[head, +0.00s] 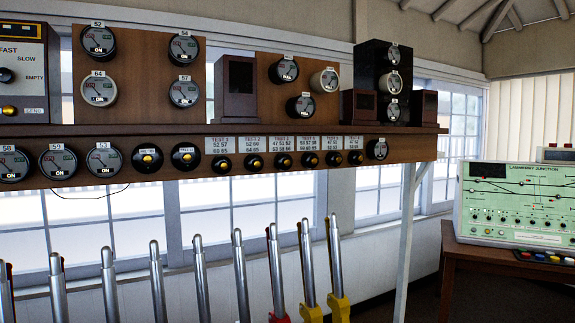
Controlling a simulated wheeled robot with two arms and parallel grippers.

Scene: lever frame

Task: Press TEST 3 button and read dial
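The TEST 3 button (284,161) is a round black button with a yellow centre. It sits in the row of similar buttons along the front of the wooden shelf, under a small white label (283,144). The label seems to read TEST 3 with numbers below. I cannot tell which dial the task means. Neither of my grippers shows.
A row of tall metal levers (240,270) stands below the shelf (400,148), some with yellow or red bases. A grey post (408,240) supports its right end. A pale green track panel (515,205) stands on a wooden table (480,258) at right. Windows line the wall.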

